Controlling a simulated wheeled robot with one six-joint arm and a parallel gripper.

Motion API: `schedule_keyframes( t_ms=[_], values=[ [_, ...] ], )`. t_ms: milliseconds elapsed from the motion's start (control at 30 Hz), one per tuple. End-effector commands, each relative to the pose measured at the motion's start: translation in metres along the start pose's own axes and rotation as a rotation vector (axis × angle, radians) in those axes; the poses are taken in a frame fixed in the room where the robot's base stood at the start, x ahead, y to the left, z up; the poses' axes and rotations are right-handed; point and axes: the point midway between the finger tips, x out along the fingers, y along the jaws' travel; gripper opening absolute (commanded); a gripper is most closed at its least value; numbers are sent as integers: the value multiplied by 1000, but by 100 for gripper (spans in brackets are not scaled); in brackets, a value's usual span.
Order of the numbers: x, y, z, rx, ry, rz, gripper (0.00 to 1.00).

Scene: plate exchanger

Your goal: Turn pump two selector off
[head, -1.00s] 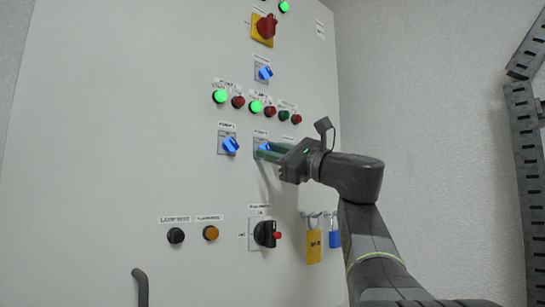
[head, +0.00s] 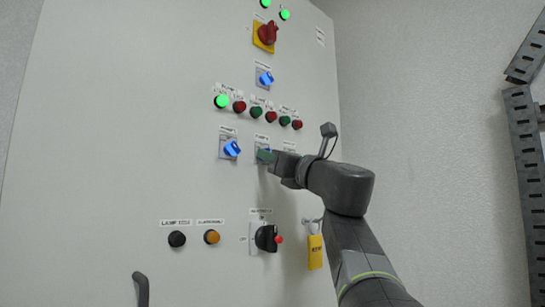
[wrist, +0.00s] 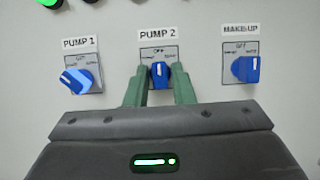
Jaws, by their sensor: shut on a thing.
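The pump two selector is a blue knob (wrist: 160,75) under the PUMP 2 label (wrist: 157,34) in the wrist view. Its white mark points straight up, toward OFF. My gripper (wrist: 160,82) has its green fingers on both sides of this knob and is shut on it. In the head view my gripper (head: 264,156) reaches the panel from the right and hides most of the knob.
In the head view, one lamp in the row is lit green (head: 221,101). A black rotary handle (head: 266,238) and a yellow padlock (head: 315,250) are below my arm.

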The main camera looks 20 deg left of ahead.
Motion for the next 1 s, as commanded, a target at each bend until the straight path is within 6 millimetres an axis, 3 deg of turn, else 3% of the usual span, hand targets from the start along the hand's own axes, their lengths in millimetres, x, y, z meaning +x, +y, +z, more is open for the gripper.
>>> schedule_keyframes(
  t_ms=[400,433,500,833,1000],
  values=[
    [0,0,0,7,1,-3,0],
    [0,0,0,7,1,-3,24],
    [0,0,0,7,1,-3,35],
    [-3,0,0,6,0,-3,35],
    [-24,0,-2,4,-1,-6,35]
  ],
)
